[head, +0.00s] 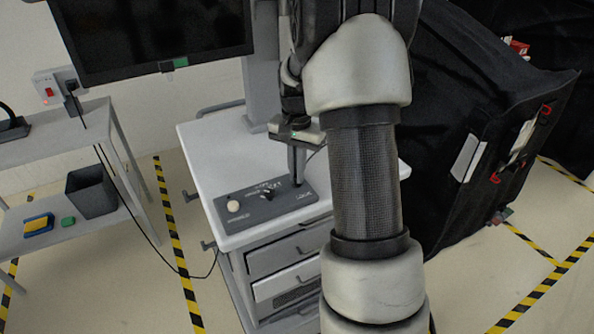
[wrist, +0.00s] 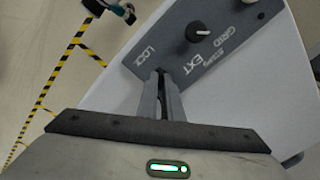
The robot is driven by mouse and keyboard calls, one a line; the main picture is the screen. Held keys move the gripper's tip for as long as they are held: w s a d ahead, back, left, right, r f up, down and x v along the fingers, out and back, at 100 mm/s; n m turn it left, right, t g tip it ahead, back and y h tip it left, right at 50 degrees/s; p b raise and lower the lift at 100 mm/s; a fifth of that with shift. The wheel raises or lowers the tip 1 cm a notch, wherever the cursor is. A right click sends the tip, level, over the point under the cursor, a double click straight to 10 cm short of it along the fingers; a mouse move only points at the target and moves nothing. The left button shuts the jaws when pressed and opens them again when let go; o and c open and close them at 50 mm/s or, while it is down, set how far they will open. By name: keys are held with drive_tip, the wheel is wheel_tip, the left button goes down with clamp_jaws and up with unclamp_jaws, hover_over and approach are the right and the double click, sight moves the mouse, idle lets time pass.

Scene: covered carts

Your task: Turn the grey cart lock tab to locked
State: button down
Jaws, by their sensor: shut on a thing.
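The grey control panel (head: 250,211) lies on top of the white cart. In the wrist view the panel (wrist: 215,58) shows the words LOCK, EXT and GRID. My gripper (wrist: 161,78) points down at the panel beside the word LOCK. Its two grey fingers are close together, shut on the grey cart lock tab. The fingers cover the tab, so its angle cannot be made out. In the head view my gripper (head: 297,182) stands at the panel's right end.
A black knob (wrist: 199,31) with a white mark sits near the fingers, and a round cream button (head: 233,206) at the panel's left end. A monitor (head: 150,35) stands behind the cart. A black covered cart (head: 480,110) is close on the right.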

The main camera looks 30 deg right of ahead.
drive_tip(key=m, duration=0.3)
drive_tip(key=shift+r+m+p, duration=0.1)
drive_tip(key=shift+m+p, duration=0.2)
drive_tip(key=shift+p, duration=0.1)
drive_tip(key=shift+m+p, duration=0.5)
drive_tip(key=shift+m, duration=1.3)
drive_tip(key=c, duration=1.9)
unclamp_jaws()
wheel_tip(320, 180, up, 17)
drive_tip(key=shift+r+p, duration=0.15)
drive_tip(key=shift+p, duration=0.45)
